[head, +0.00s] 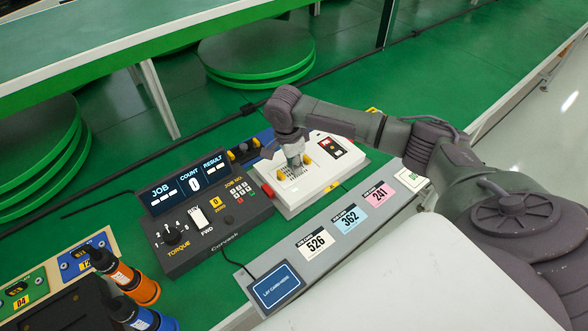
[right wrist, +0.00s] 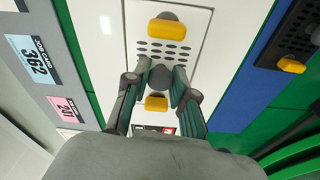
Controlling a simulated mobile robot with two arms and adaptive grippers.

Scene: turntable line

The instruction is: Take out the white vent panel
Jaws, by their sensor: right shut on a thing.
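The white vent panel (head: 291,185) is set in the top of a white unit (head: 340,167) in the head view. In the right wrist view the panel (right wrist: 194,22) shows dark vent holes, a round grey knob (right wrist: 160,76) and two yellow latches, one above the knob (right wrist: 167,29) and one below it (right wrist: 156,103). My right gripper (head: 294,167) reaches down onto the panel. In the right wrist view its fingers (right wrist: 160,84) are closed on the two sides of the knob. The panel appears seated in the unit. My left gripper is not in view.
A dark torque controller (head: 205,220) stands left of the white unit. A grey strip with job cards (head: 347,219) runs along the front. Orange (head: 142,287) and blue (head: 150,319) tools stand at the lower left. Blue parts (head: 265,139) lie close behind the unit.

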